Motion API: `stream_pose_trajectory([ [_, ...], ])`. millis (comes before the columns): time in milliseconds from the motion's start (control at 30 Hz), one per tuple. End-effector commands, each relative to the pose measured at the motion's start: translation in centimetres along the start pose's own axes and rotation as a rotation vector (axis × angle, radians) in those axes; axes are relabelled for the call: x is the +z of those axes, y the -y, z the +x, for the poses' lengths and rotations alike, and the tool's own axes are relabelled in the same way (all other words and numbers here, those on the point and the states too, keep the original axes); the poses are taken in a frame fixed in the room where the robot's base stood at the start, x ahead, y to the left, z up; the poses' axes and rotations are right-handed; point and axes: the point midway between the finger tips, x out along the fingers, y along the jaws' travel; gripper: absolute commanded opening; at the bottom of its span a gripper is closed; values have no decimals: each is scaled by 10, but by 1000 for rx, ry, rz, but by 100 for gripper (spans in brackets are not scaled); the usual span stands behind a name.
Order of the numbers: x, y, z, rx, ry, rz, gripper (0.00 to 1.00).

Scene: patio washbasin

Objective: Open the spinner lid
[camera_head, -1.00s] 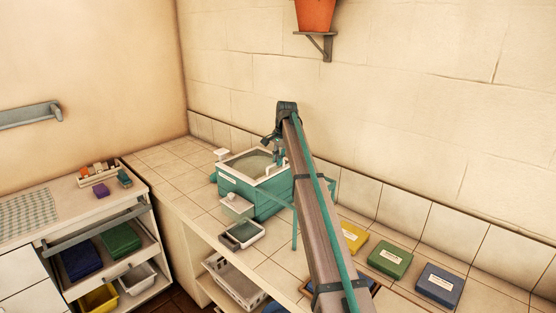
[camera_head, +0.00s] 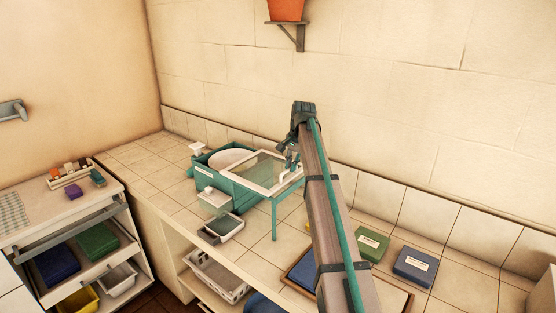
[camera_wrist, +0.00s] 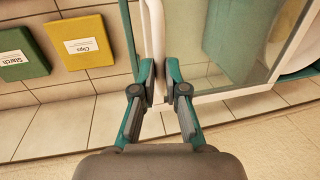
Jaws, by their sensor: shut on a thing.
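The spinner (camera_head: 243,196) is a teal tub on the tiled counter with a round white drum opening (camera_head: 229,158). Its lid (camera_head: 262,168), a clear pane in a white frame, lies flat and off to the right, leaving the left part of the opening bare. The lid's right part lies over a teal legged support (camera_head: 274,216). My gripper (camera_wrist: 160,85) is shut on the lid's white bar handle (camera_wrist: 154,35) in the wrist view. In the head view my gripper (camera_head: 291,163) is at the lid's right edge, partly hidden by my arm.
Green (camera_head: 371,243) and blue (camera_head: 414,264) boxes lie on the counter right of my arm. The wrist view shows a yellow box (camera_wrist: 78,45) near the handle. A small grey tray (camera_head: 222,229) stands in front of the spinner. The tiled wall is behind.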

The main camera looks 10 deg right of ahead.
Motion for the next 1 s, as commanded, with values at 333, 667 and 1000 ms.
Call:
stream_pose_trajectory([
  [333, 0, -21, -5, 0, 0, -1, 0],
  [667, 0, -21, -5, 0, 0, -1, 27],
  [1000, 0, -21, -5, 0, 0, 0, 37],
])
